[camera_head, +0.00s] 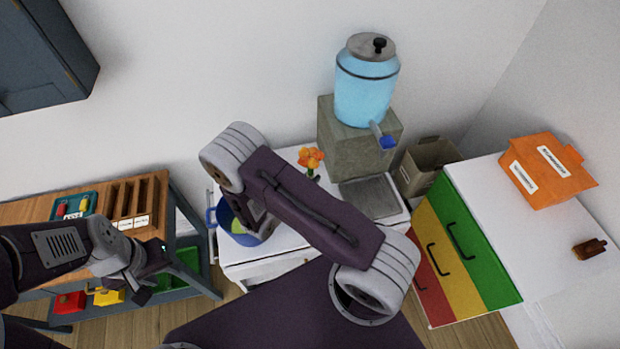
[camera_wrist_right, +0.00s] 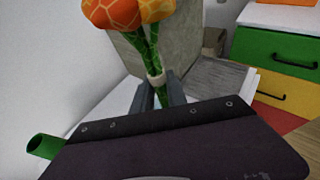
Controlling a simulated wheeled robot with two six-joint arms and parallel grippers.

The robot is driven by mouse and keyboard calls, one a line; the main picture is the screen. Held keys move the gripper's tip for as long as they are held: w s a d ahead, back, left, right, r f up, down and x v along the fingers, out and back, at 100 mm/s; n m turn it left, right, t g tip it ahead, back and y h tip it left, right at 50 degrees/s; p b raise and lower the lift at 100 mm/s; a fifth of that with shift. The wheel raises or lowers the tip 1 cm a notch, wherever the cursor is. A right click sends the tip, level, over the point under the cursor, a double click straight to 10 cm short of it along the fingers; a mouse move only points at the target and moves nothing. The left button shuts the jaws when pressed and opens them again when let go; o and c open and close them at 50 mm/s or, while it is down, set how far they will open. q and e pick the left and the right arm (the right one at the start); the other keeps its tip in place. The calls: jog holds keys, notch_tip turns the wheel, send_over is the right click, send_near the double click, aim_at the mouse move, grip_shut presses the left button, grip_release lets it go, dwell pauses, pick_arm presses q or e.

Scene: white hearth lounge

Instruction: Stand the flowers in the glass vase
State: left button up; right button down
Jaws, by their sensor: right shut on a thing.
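The flowers, orange and yellow heads on green stems, show in the right wrist view (camera_wrist_right: 130,12) and above my right arm in the head view (camera_head: 311,158). My right gripper (camera_wrist_right: 160,88) is shut on the stems, just below a pale band around them. In the head view my right arm hides this grip and the lower stems. I cannot make out the glass vase in either view. My left gripper (camera_head: 143,272) hangs empty in front of the wooden shelf unit at the left; its jaw opening is unclear.
A white counter (camera_head: 240,253) holds a blue pot (camera_head: 225,214) and a stone block (camera_head: 352,150) under a blue dispenser (camera_head: 365,85). A green tube (camera_wrist_right: 45,146) shows at wrist-view left.

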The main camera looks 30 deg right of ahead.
jog(key=c, duration=1.3)
grip_release()
jog(key=shift+o, duration=0.2)
jog(key=shift+a, duration=0.1)
jog(key=b+v, duration=0.2)
jog(key=v, duration=0.7)
